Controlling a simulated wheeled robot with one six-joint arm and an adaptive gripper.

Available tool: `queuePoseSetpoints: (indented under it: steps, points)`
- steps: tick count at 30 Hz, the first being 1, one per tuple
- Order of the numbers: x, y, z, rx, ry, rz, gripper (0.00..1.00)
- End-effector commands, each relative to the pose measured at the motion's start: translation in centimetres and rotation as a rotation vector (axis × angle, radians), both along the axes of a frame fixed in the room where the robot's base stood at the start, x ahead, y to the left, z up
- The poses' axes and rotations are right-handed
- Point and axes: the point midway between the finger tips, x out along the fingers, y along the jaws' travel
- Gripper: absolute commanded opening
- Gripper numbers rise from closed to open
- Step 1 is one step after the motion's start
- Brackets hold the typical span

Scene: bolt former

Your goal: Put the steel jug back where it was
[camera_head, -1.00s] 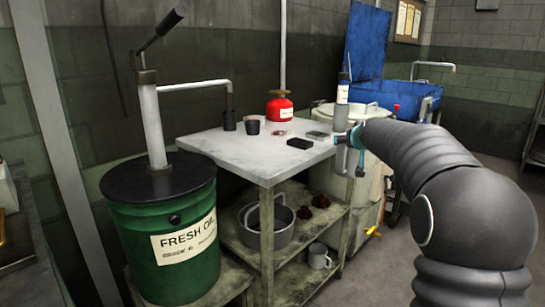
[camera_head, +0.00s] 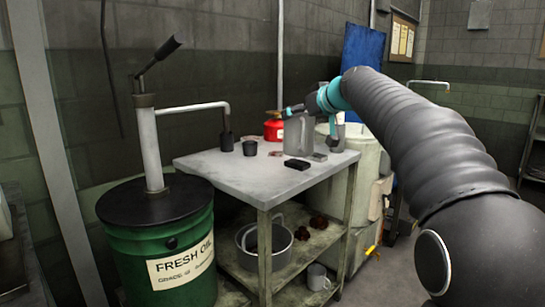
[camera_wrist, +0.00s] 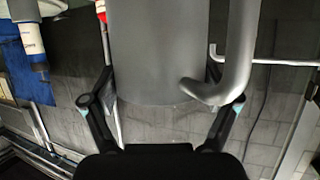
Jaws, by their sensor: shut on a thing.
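The steel jug (camera_head: 298,135) is a plain grey cylinder over the back right part of the metal table (camera_head: 225,167). It looks upright; I cannot tell whether its base touches the tabletop. My gripper (camera_head: 292,110) reaches in from the right at the jug's upper part. In the wrist view the jug (camera_wrist: 160,50) fills the middle, with its curved handle at the right. The fingers of my gripper (camera_wrist: 160,78) are closed around its two sides; their tips are partly hidden by it.
The table's front left is clear. A green oil drum (camera_head: 160,240) stands left; a pot (camera_head: 282,243) sits on the lower shelf.

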Motion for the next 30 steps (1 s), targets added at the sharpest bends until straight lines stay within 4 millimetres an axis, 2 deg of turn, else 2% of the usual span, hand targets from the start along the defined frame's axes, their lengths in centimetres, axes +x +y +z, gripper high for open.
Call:
queuePoseSetpoints:
  steps: [1,9,15,20,27,30]
  points:
    - [0.4,1.1,-0.6,0.0,0.003,0.004,0.2]
    - [2.7,5.5,-3.6,0.0,0.002,0.001,0.2]
    - [3.9,7.8,-5.1,0.0,0.0,-0.001,0.2]
    - [4.1,8.3,-5.7,0.001,-0.001,-0.002,0.2]
    - [4.1,8.3,-8.7,0.001,0.001,-0.004,0.2]
    - [4.1,8.3,-9.4,0.001,0.0,-0.003,0.2]
